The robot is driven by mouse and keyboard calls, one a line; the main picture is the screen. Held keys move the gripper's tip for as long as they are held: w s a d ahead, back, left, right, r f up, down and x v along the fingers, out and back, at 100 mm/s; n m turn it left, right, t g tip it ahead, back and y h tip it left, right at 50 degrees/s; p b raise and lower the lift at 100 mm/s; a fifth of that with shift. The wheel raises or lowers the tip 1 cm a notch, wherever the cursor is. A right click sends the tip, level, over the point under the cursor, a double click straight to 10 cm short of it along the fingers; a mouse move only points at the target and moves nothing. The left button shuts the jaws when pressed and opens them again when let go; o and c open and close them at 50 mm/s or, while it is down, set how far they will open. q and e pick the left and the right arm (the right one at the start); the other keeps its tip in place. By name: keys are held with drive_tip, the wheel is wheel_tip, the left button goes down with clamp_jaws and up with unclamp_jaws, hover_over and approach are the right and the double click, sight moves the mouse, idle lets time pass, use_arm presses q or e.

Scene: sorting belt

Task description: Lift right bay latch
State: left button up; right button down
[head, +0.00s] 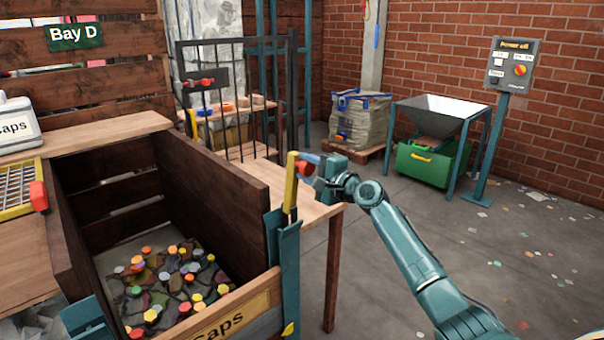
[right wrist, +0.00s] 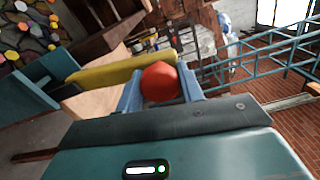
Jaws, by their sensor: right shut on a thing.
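The right bay latch is a yellow bar (head: 291,183) standing upright in a teal bracket (head: 290,250) at the bay's front right corner. Its red knob (head: 306,168) sticks out to the right near the top. My right gripper (head: 311,165) reaches in from the right and is shut on this knob. In the right wrist view the red knob (right wrist: 159,82) sits between the two blue fingers of the right gripper (right wrist: 160,92), with the yellow bar (right wrist: 115,72) just beyond. My left gripper is not in view.
The wooden bay (head: 215,185) holds several coloured caps on a dark heap. Another red knob (head: 38,196) shows at its left. A wooden table (head: 316,213) stands behind the latch. A hopper (head: 440,112), a green bin (head: 432,160) and a power panel (head: 510,66) stand farther back.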

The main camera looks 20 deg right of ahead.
drive_tip(key=shift+d, duration=0.2)
idle(0.3)
drive_tip(key=c, duration=0.9)
unclamp_jaws()
drive_tip(key=v, duration=1.3)
